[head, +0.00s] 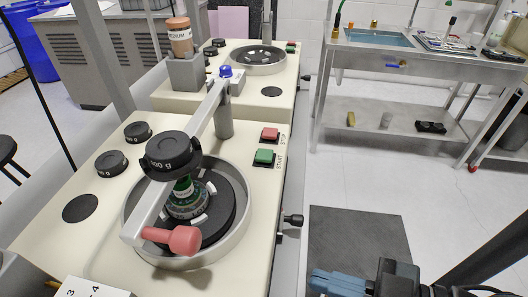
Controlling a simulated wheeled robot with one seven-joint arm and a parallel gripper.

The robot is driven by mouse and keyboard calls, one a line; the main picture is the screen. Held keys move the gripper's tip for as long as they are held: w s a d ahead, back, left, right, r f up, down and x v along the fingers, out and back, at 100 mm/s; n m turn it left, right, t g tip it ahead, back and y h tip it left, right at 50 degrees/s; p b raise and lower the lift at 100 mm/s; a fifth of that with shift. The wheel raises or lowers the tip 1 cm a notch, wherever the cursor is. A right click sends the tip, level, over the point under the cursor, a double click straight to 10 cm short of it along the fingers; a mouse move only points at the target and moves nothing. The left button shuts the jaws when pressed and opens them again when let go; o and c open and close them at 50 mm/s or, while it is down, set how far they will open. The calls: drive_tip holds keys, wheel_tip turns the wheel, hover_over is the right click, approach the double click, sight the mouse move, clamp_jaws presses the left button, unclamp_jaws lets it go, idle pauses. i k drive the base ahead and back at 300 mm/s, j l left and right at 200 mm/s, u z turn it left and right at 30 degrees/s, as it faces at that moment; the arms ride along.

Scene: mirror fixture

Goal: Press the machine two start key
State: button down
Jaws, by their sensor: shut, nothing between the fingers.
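The near cream machine (75,215) has a green START key (264,156) with a red STOP key (270,134) just behind it, near its right edge. A farther cream machine (285,85) has a small green key (290,49) and a red key at its far right corner, too small to read. No machine number is readable on either, so I cannot tell which is machine two. My gripper (318,283) shows at the bottom edge, right of the near machine, with blue fingers closed together. It is well apart from the keys, and its lower part is cut off.
A pivoted arm with a black weight (172,150) and red handle (178,240) spans the near machine's round bowl (240,225). Black knobs (292,221) stick out from its right side. A steel sink bench (450,66) stands at right.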

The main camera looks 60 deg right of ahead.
sight(264, 156)
drive_tip(key=k+l+u, duration=0.35)
drive_tip(key=l, duration=0.25)
drive_tip(key=k+l+u, duration=0.35)
drive_tip(key=l, duration=0.25)
drive_tip(key=k+l+u, duration=0.35)
drive_tip(key=i+l, duration=0.05)
drive_tip(key=l, duration=0.1)
